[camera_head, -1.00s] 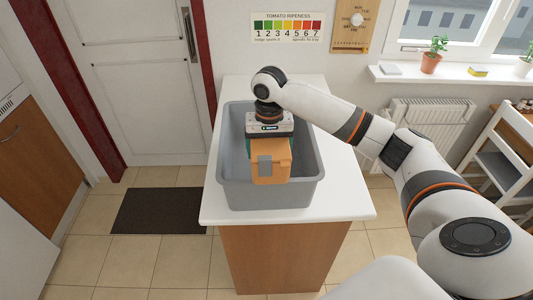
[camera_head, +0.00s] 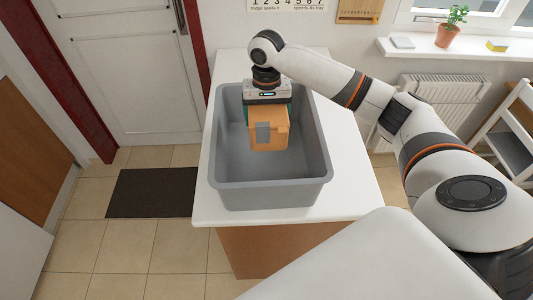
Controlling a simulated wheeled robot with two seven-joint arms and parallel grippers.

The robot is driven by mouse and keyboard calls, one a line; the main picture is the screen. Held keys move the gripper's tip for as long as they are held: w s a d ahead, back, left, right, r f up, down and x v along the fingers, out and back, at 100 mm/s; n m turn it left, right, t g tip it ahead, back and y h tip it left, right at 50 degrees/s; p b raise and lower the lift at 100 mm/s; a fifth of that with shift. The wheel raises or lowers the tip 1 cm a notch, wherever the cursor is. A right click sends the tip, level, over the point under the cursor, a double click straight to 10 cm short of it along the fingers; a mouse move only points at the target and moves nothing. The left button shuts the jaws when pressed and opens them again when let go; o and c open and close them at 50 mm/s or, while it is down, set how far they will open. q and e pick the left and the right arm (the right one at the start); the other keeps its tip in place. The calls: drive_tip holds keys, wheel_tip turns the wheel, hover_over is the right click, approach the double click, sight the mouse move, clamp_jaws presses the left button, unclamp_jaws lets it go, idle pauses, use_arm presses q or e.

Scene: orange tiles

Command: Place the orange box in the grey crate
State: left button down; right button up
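The orange box (camera_head: 268,134) has a grey patch on its near side. It is in the camera_head view, within the outline of the grey crate (camera_head: 270,195), toward the crate's far end. My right gripper (camera_head: 267,103) points down from above and is shut on the top of the orange box; its fingertips are mostly hidden by the box. The box's underside is hidden, so I cannot tell whether it touches the crate floor. The crate stands on a white-topped counter. My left gripper is not in view.
The white countertop (camera_head: 353,195) is bare around the crate, with free room to its right. A dark mat (camera_head: 152,193) lies on the tiled floor at left. A radiator (camera_head: 440,108) and a sill with a potted plant (camera_head: 450,28) are at the back right.

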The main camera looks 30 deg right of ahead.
drive_tip(key=shift+s+a+f+b, duration=0.1)
drive_tip(key=shift+s+f+b, duration=0.05)
drive_tip(key=shift+f+b, duration=0.35)
drive_tip(key=shift+s+a+f+b, duration=0.1)
drive_tip(key=shift+f+b, duration=0.2)
drive_tip(key=shift+f, duration=0.25)
drive_tip(key=shift+w+d+f+b, duration=0.1)
drive_tip(key=shift+f+b, duration=0.3)
drive_tip(key=shift+f, duration=0.15)
drive_tip(key=shift+w+d+f+b, duration=0.1)
drive_tip(key=shift+f+b, duration=0.25)
drive_tip(key=shift+f, duration=0.45)
drive_tip(key=p, duration=0.1)
hover_over(267, 159)
wheel_tip(267, 159, down, 6)
drive_tip(key=shift+a+r, duration=0.1)
drive_tip(key=shift+a, duration=0.05)
drive_tip(key=shift+f+p, duration=0.35)
drive_tip(key=shift+f, duration=1.7)
drive_tip(key=o, duration=1)
drive_tip(key=shift+f, duration=0.1)
drive_tip(key=shift+o, duration=0.2)
drive_tip(key=shift+s, duration=0.1)
